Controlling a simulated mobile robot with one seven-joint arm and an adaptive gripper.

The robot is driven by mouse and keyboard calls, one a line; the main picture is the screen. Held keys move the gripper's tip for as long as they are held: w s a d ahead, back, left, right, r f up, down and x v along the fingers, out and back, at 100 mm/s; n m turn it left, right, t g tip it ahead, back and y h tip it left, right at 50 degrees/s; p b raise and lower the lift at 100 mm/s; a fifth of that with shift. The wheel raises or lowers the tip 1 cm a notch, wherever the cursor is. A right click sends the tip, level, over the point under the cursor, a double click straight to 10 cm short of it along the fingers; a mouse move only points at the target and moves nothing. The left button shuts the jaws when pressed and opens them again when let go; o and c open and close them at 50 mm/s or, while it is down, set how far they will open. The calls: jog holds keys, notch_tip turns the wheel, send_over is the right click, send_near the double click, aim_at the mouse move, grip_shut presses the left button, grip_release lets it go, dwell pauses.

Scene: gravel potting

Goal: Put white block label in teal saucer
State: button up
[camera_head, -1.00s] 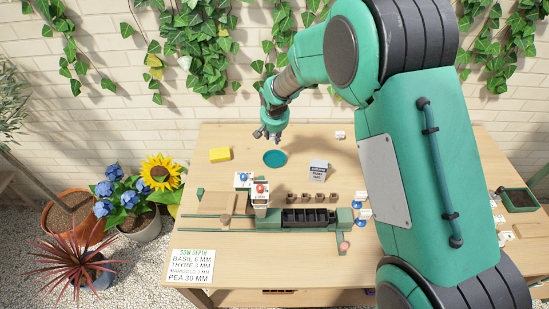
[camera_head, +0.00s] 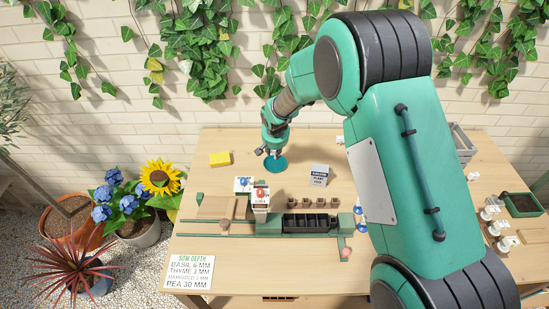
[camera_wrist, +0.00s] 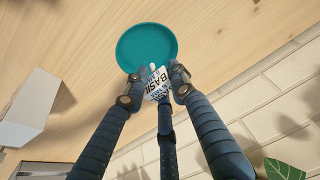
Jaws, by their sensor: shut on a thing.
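The teal saucer (camera_head: 277,166) lies on the wooden table, left of the middle of the head view. In the wrist view the round saucer (camera_wrist: 146,42) is seen just beyond my fingertips and looks empty where visible. My gripper (camera_head: 268,151) is at the saucer, partly covering it in the head view. In the wrist view my gripper (camera_wrist: 155,74) is shut on the white block label (camera_wrist: 153,82), which has dark "BASIL" lettering. The label overlaps the saucer's near edge in that view; I cannot tell its height above it. Fingers hide part of the label.
A yellow block (camera_head: 220,159) lies left of the saucer. A grey labelled box (camera_head: 320,175) stands to its right. A white and red packet stand (camera_head: 260,197) and a black seed tray (camera_head: 309,223) are nearer the front. The table between saucer and yellow block is clear.

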jog(key=shift+f+b, duration=0.4)
jog(key=shift+f, duration=1.4)
jog(key=shift+f, duration=0.2)
jog(key=o, duration=0.9)
jog(key=shift+r, duration=0.25)
jog(key=p+v, duration=0.2)
jog(key=v, duration=1)
